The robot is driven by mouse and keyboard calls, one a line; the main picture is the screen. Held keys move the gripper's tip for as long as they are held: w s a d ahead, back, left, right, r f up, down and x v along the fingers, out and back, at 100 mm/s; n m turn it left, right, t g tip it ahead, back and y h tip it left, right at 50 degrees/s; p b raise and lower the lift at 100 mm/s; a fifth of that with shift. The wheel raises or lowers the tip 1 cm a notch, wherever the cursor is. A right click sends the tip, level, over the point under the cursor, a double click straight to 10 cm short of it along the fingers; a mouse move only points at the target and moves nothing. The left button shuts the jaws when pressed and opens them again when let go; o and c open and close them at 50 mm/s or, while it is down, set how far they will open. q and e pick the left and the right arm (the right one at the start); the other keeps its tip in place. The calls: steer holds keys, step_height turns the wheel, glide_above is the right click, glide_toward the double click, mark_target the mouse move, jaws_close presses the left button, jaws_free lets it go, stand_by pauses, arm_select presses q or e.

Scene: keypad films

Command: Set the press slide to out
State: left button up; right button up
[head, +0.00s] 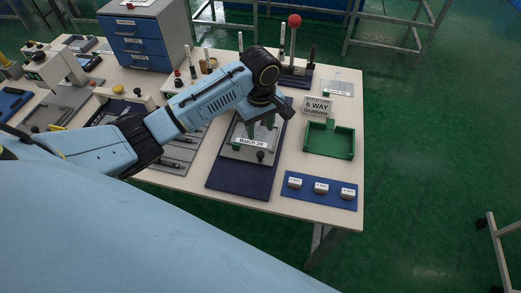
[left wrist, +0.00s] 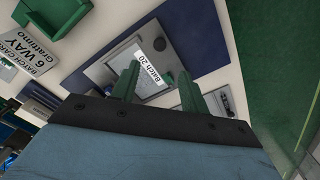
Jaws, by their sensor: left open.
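My left gripper (head: 262,126) is over the grey plate (head: 236,149) with the "Batch 20" label, on a dark blue mat (head: 226,182). Its two green fingers (left wrist: 158,88) are spread apart with nothing between them. In the left wrist view the plate (left wrist: 122,66) lies beyond the fingertips; I cannot tell whether they touch it. A black knob (head: 261,156) stands at the plate's front edge. A lever with a red ball (head: 294,21) stands upright on a dark base at the back. I cannot tell which part is the press slide. My right gripper is out of view.
A green open tray (head: 329,155) and a "6 WAY" card (head: 318,107) stand right of the mat. A blue strip (head: 319,204) with three white pieces lies in front. A blue drawer cabinet (head: 146,58) stands at the back left. Green floor lies beyond the table's right edge.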

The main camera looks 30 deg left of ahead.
mark_target(261, 154)
arm_select(q)
step_height(261, 154, down, 11)
steer(key=shift+f+b, duration=0.1)
steer(key=shift+b, duration=0.65)
jaws_close()
